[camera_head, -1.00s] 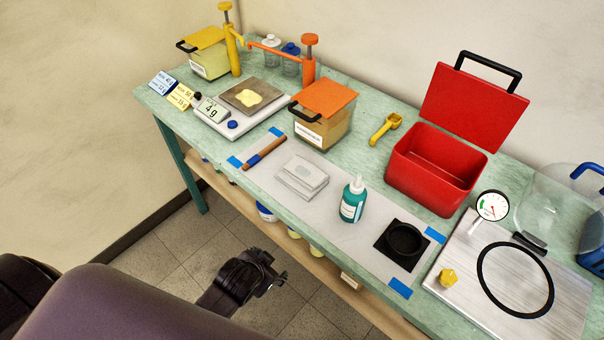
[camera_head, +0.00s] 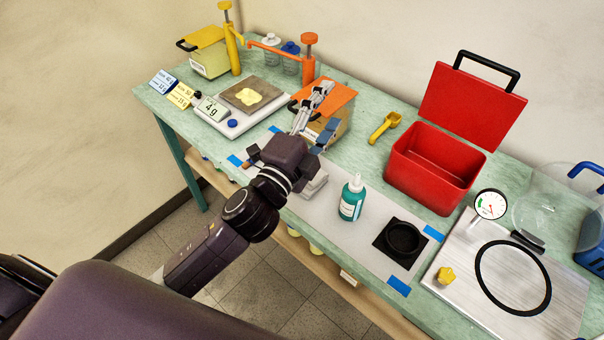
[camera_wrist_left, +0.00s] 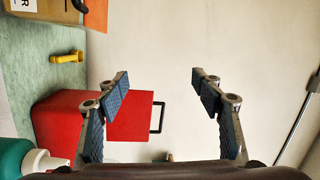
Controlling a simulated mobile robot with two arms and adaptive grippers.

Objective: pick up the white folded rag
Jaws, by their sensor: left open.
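The white folded rag (camera_head: 314,186) lies on the pale sheet on the bench. In the head view my left wrist and gripper hide most of it, and only its right part shows. My left gripper (camera_head: 324,108) is above the bench, in front of the orange-lidded container, with its fingers pointing away toward the back. In the left wrist view the gripper (camera_wrist_left: 160,90) is open, with its blue-padded fingers wide apart and nothing between them. The rag does not show in that view. My right gripper is not in view.
Close by stand a teal bottle (camera_head: 352,198), a black round dish (camera_head: 403,240) and an orange-lidded container (camera_head: 340,122). A red open box (camera_head: 437,180) and a yellow scoop (camera_head: 384,127) are farther right. A scale (camera_head: 236,124) is to the left.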

